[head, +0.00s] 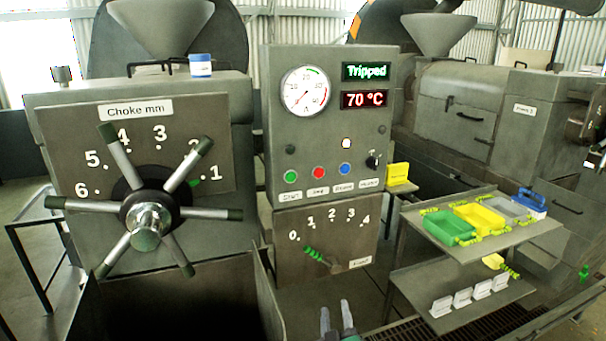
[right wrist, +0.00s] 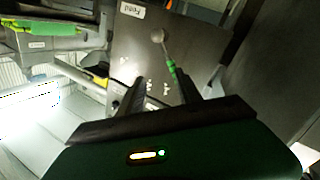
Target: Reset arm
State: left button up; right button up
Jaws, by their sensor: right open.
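My right gripper (head: 337,318) shows at the bottom of the head view, below the feed lever plate, its two fingers apart with nothing between them. The feed lever (head: 316,255) has a green grip and points up and left, between the 0 and 1 marks. In the right wrist view the same lever (right wrist: 170,68) is seen beyond my open fingers (right wrist: 160,90); I see no contact. The control panel (head: 328,125) above reads "Tripped" and 70 °C. My left gripper is not in view.
A large spoked choke wheel (head: 146,220) juts out at left, above a dark open bin (head: 175,300). At right, a shelf stand (head: 410,222) holds green, yellow and grey trays, with white cards (head: 468,297) on its lower shelf. A yellow block (head: 398,173) sits beside the panel.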

jog(key=s+d+m+g+p, duration=0.1)
jog(key=s+g, duration=0.4)
jog(key=s, duration=0.6)
jog(key=s+d+f+m+g+p, duration=0.1)
jog(key=s+d+m+g, duration=0.2)
jog(key=s, duration=0.7)
jog(key=s+d+m+g+p, duration=0.1)
jog(key=s+d+g, duration=0.6)
jog(key=s, duration=0.4)
jog(key=shift+s+d+f+m+p, duration=0.25)
jog(key=shift+s+m+p, duration=0.05)
jog(key=shift+s+m, duration=0.1)
